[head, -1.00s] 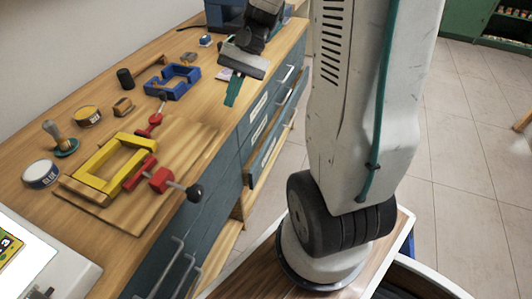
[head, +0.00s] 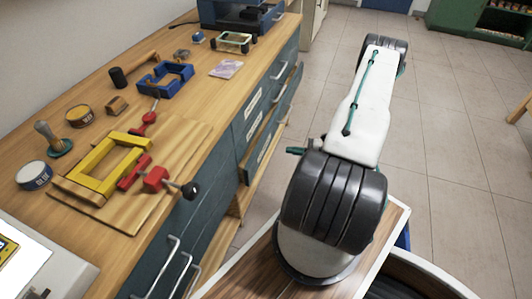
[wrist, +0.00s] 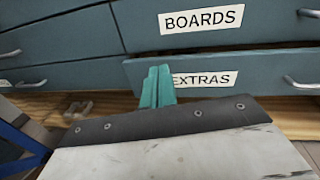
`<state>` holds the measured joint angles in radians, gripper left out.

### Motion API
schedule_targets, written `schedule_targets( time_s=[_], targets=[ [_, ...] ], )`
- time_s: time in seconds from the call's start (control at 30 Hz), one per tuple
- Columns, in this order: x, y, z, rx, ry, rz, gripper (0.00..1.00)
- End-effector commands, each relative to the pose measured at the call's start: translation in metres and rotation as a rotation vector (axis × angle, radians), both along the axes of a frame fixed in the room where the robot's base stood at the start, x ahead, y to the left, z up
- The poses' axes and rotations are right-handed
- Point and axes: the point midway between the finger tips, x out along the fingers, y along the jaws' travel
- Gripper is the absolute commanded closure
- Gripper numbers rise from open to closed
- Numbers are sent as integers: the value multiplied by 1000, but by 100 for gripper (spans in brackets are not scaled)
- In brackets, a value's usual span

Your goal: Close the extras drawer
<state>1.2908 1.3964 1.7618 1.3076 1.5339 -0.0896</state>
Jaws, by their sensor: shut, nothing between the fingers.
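The extras drawer (wrist: 258,70) has a blue-grey front with a white EXTRAS label and a metal handle at right in the wrist view. Its front stands slightly out from the neighbouring drawer at left, so it looks partly open. In the head view the drawer (head: 264,148) is the lower labelled one on the bench side. My gripper (wrist: 157,86) has its teal fingers shut together, with nothing between them. They are in front of the drawer's left part and cover the label's start. I cannot tell whether they touch it. In the head view only a teal tip (head: 296,150) shows beside my arm.
The boards drawer (wrist: 270,20) is directly above and looks shut. A wooden ledge (wrist: 290,115) runs below. Tiled floor (head: 450,150) is clear at right.

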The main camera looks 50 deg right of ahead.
Motion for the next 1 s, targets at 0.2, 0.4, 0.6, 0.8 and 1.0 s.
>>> schedule_targets(
  time_s=[0.2,0.4,0.6,0.8,1.0],
  targets=[
    [-25,-3,-46,74,4,-141,100],
    [-12,3,-50,81,3,-152,100],
    [25,20,-50,80,5,-148,100],
    [65,36,-50,81,4,-147,100],
    [92,47,-50,80,4,-150,100]
  ],
)
